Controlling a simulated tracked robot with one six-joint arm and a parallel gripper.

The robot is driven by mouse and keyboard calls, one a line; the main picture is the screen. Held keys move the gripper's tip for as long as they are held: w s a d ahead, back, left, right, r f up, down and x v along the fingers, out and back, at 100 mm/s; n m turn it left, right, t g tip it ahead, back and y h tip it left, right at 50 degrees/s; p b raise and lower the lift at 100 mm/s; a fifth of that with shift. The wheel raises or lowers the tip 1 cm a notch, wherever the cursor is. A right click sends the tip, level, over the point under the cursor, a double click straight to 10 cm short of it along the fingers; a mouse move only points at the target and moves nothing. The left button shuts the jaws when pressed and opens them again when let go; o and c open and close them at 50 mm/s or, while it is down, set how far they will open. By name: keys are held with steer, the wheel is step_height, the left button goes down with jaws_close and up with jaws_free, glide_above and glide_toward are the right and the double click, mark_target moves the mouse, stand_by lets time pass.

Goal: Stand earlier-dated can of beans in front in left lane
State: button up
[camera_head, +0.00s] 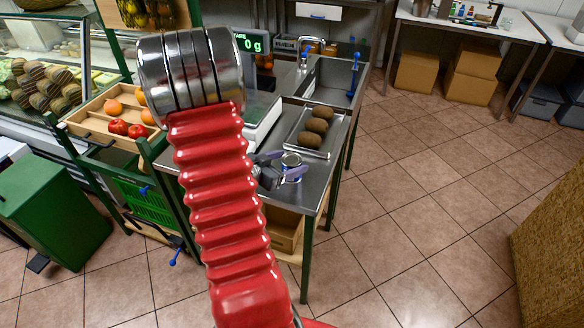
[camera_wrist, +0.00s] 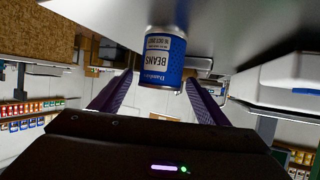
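A can of beans (camera_head: 291,161) with a blue and white label stands on the steel counter (camera_head: 330,170) near its front edge. In the wrist view, which is upside down, the can (camera_wrist: 164,62) reads "BEANS" with a date line too small to read surely. My gripper (camera_head: 284,168) has its purple fingers spread on either side of the can, near their tips. A gap shows in the wrist view (camera_wrist: 158,85), and I see no firm grip. A second beans can and the left lane cannot be made out.
A tray (camera_head: 299,141) of brown kiwis and a scale (camera_head: 262,120) stand behind the can on the counter. A sink (camera_head: 330,80) lies beyond. A fruit crate (camera_head: 85,118) is at left. Shelves of small goods (camera_wrist: 30,108) show far off.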

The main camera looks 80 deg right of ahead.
steer(key=c, duration=1.3)
steer(key=shift+o, duration=0.2)
steer(key=shift+r, duration=0.1)
steer(key=shift+r, duration=4.95)
